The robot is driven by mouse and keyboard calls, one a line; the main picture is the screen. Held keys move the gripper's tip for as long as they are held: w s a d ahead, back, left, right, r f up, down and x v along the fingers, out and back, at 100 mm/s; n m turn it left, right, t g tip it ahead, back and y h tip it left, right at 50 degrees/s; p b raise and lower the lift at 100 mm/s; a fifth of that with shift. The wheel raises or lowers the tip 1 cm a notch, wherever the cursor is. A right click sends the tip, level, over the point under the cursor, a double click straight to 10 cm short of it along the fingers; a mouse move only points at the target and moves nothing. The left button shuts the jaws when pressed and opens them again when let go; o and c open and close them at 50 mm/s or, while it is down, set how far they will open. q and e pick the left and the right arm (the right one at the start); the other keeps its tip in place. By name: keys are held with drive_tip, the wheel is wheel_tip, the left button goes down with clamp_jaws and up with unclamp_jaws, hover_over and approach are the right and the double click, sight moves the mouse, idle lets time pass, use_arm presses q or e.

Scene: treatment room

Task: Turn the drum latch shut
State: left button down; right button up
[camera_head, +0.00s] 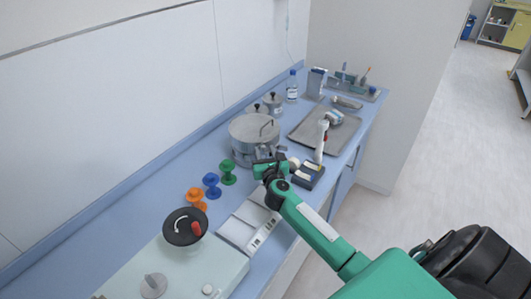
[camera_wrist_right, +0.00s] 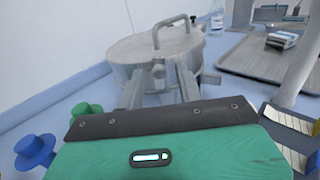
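A round metal drum (camera_head: 254,135) with a lid and a wire handle stands on the blue counter by the wall. It fills the upper middle of the right wrist view (camera_wrist_right: 170,48). A small metal latch with a rounded knob (camera_wrist_right: 158,73) shows on the drum's front side, below the rim. My right gripper (camera_head: 268,166) is in front of the drum. In the wrist view its two fingers (camera_wrist_right: 161,86) are apart and point at the drum, with the latch knob between their tips. I cannot tell if they touch it. My left gripper is out of view.
A tray (camera_head: 322,128) lies to the right, with a white upright device (camera_head: 321,142) on a dark base nearby. A pale machine with a black dial (camera_head: 186,227) is in front.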

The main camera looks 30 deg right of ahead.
clamp_jaws()
drive_tip(key=shift+a+r+n+p, duration=0.15)
drive_tip(key=shift+n+p, duration=0.55)
drive_tip(key=shift+p, duration=0.2)
drive_tip(key=shift+w+a+n, duration=0.1)
drive_tip(key=shift+n, duration=0.3)
drive_tip(key=shift+f, duration=0.2)
drive_tip(key=shift+o, duration=0.7)
unclamp_jaws()
